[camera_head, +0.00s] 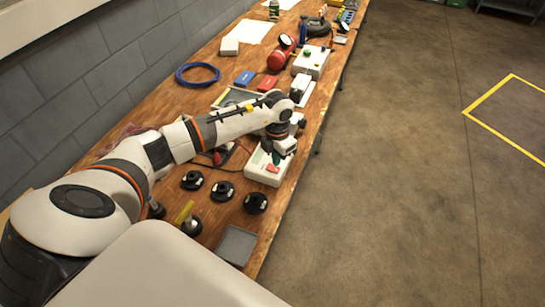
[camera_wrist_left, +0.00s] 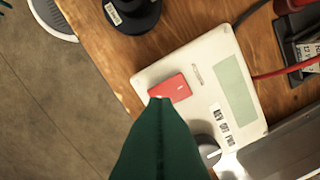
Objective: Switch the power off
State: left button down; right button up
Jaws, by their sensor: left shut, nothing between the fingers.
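A white power box (camera_head: 257,177) with a red rocker switch (camera_head: 272,169) lies on the wooden bench, near its right edge. In the left wrist view the box (camera_wrist_left: 205,65) has a pale green panel, small labels, and the red switch (camera_wrist_left: 171,88). My left gripper (camera_head: 276,156) is over the box, pointing down. In the left wrist view its green fingers (camera_wrist_left: 160,103) are shut and empty, with their tip at the lower edge of the switch. I cannot tell whether they touch it. The fingers hide part of the box. My right gripper does not show.
Several black round parts (camera_head: 255,202) stand on the bench nearer me, beside a grey tray (camera_head: 237,245). A red cable (camera_wrist_left: 285,70) runs to the box. Further along are a blue cable coil (camera_head: 198,75) and another white box (camera_head: 312,62). Floor right of the bench is open.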

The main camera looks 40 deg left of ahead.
aim_at(277, 169)
pick_arm(q)
notch_tip(277, 169, up, 4)
jog(key=shift+r+p, duration=0.2)
jog(key=shift+p, duration=1.05)
